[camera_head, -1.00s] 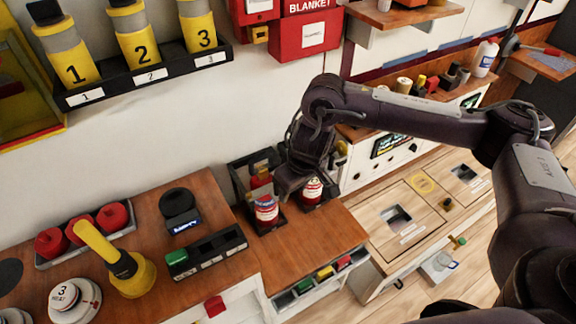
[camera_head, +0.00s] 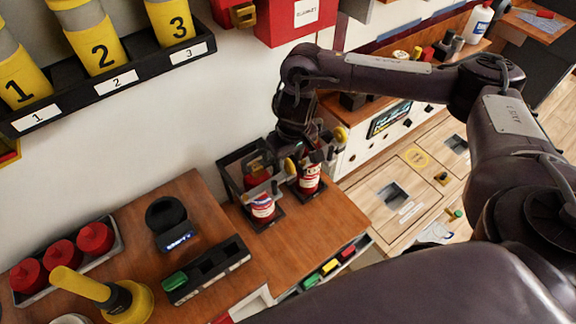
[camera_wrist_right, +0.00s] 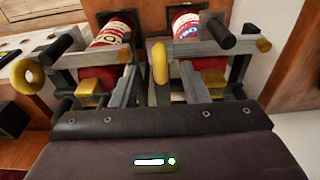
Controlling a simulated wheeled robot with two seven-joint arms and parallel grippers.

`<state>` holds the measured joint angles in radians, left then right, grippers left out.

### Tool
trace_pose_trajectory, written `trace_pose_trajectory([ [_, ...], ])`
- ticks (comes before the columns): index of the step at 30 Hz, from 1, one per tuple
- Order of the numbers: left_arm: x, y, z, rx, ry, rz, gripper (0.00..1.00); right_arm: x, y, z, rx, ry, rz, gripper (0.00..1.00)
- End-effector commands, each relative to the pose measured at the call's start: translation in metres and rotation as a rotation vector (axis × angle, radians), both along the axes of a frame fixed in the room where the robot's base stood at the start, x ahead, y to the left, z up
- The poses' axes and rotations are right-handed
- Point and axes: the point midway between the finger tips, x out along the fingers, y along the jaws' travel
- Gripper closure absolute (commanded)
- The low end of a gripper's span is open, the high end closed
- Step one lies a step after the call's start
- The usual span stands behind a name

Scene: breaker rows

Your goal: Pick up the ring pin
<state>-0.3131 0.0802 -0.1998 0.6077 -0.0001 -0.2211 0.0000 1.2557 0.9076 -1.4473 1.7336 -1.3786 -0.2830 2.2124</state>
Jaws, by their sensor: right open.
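Two red extinguisher-like canisters with white labels stand side by side on the low wooden counter, the left one (camera_head: 263,209) and the right one (camera_head: 309,181). A yellow ring (camera_head: 290,165), which looks like a ring pin, shows between them; in the right wrist view this ring (camera_wrist_right: 160,62) stands upright near the middle. A second yellow ring (camera_wrist_right: 27,75) is at that view's left edge. My right gripper (camera_wrist_right: 158,88) is open, with the middle ring between its fingers. I cannot tell if they touch it. The canister tops are partly hidden. My left gripper is out of view.
A dark holder (camera_head: 232,172) stands behind the canisters. On the left are a black tray with a green block (camera_head: 174,281), red knobs (camera_head: 95,238) and a yellow handle (camera_head: 80,284). The counter front (camera_head: 325,215) is clear.

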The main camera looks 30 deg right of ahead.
Motion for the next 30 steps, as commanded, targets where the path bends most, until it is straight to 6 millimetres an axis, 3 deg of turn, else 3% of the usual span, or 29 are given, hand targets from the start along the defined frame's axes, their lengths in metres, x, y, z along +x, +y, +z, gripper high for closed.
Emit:
trace_pose_trajectory([
  [6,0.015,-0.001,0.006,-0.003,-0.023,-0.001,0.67,0.002,0.001,-0.022,0.0,0.0,0.0,0.59],
  [13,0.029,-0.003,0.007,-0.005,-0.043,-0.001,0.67,0.003,0.001,-0.023,0.0,-0.001,0.0,0.59],
  [22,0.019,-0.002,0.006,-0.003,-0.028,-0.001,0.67,0.003,0.001,-0.023,0.0,-0.001,0.0,0.98],
  [30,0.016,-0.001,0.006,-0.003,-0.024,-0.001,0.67,0.003,0.001,-0.022,0.0,-0.002,0.0,1.0],
])
